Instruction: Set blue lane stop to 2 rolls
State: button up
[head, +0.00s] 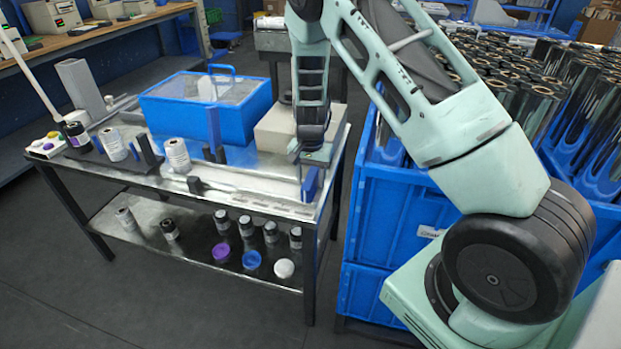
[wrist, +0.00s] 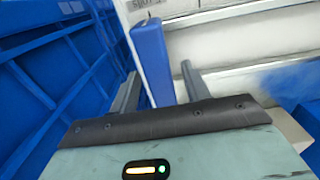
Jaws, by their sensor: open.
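An upright blue block, which looks like the blue lane stop (head: 310,186), stands at the right end of the metal table, close below my gripper (head: 315,160). In the wrist view the blue stop (wrist: 153,62) shows between the two dark fingers of my open gripper (wrist: 160,82), nearer the left finger. A gap shows between the stop and the right finger. I cannot tell whether the left finger touches it. A slotted metal strip (head: 262,200) runs along the table's front edge toward the stop. White rolls (head: 178,155) lie and stand on the table's left part.
A blue box with a clear lid (head: 205,103) stands at the table's back. Blue crates (head: 392,205) full of dark rolls stand close on the right. The lower shelf (head: 190,250) holds several small rolls and coloured discs. Other blue upright plates (head: 148,150) stand farther left.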

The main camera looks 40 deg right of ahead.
jog(key=shift+f, duration=0.3)
